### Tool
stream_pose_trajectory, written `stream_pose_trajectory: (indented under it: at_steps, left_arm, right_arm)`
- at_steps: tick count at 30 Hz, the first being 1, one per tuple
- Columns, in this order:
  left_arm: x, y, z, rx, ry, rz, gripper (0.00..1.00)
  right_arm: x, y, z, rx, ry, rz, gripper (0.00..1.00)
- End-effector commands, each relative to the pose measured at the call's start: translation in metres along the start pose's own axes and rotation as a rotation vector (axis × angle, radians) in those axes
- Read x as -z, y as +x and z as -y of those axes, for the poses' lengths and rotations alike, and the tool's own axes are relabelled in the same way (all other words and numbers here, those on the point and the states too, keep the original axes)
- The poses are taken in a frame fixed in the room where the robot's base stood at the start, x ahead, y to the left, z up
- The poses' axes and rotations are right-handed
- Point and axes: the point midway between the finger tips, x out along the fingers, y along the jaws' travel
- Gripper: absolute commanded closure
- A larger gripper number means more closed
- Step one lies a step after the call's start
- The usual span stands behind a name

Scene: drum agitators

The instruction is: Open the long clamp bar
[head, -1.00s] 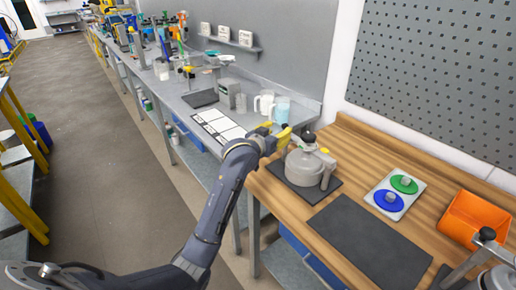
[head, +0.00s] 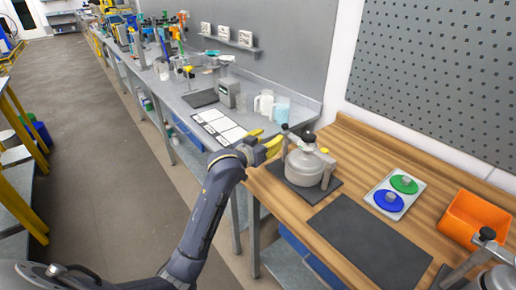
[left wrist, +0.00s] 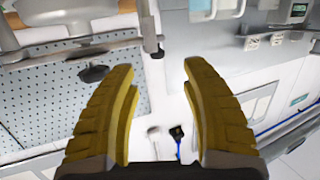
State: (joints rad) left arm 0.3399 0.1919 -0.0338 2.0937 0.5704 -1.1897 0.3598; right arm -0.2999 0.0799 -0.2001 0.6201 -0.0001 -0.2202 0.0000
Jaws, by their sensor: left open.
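A grey lidded pot (head: 306,169) with a black knob on top stands on a dark mat on the wooden bench. What seems to be its long clamp bar (head: 286,143) shows at the pot's left side, with a dark upper end. My left gripper (head: 272,142) is just left of this bar, with yellow fingers apart and empty. In the left wrist view, the left gripper (left wrist: 162,75) is open, and a grey bar (left wrist: 149,27) with a dark tip hangs above the gap. I cannot tell whether finger and bar touch. My right gripper is out of view.
A dark flat mat (head: 368,238) lies bare in front. A plate (head: 395,192) holds a green and a blue disc. An orange bin (head: 476,218) and a partly cut-off grey device (head: 496,262) are at right. White jugs (head: 264,103) stand on the grey bench behind.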

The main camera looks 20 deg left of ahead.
Motion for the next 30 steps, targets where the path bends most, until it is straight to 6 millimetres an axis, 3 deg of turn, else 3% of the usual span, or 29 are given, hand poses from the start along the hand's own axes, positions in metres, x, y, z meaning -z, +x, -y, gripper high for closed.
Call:
stream_pose_trajectory:
  at_steps: [30]
  left_arm:
    - [-0.010,-0.057,0.004,-0.001,-0.001,0.000,0.53]
  right_arm:
    - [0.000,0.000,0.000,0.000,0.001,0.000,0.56]
